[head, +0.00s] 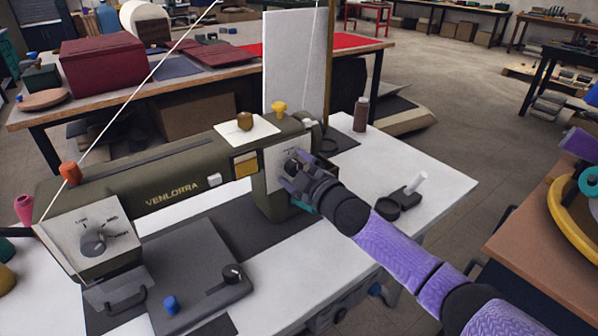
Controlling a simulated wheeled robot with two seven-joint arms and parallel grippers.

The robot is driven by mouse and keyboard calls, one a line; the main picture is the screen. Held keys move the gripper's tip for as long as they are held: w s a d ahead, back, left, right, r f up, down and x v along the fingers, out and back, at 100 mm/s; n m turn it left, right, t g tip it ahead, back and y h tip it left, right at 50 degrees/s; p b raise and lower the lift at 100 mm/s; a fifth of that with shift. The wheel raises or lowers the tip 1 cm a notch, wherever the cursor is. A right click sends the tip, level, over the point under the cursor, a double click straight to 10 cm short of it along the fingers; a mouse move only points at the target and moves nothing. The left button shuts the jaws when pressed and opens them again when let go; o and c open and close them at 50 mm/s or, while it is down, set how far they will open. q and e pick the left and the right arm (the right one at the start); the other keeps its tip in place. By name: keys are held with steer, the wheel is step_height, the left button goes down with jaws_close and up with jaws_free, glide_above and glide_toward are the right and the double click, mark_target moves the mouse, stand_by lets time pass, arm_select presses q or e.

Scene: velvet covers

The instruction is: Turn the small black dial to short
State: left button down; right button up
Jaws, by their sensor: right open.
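An olive sewing machine (165,180) marked VENLORRA stands on a white table. A pale plate (273,160) on its right-hand pillar carries a small dark dial (291,164), partly hidden by my right gripper. My right gripper (287,176) is open, with its fingertips at this dial; I cannot tell if they touch it. The dial's markings are too small to read. A larger grey dial (93,243) with lettering is on the machine's left end. My left gripper is not in view.
An orange knob (70,173) and a yellow knob (280,108) top the machine, with a thread running up from it. A brown bottle (361,114) and a black holder with a white stick (408,192) stand on the right. The white table top is clear near its right corner.

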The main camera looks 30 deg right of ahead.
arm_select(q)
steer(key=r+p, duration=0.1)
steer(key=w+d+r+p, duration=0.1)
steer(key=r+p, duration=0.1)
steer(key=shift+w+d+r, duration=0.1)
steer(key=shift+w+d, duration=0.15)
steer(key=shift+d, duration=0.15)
arm_select(e)
steer(key=s+d, duration=0.1)
steer(key=s, duration=0.8)
steer(key=shift+s+d, duration=0.2)
steer(key=shift+s, duration=0.2)
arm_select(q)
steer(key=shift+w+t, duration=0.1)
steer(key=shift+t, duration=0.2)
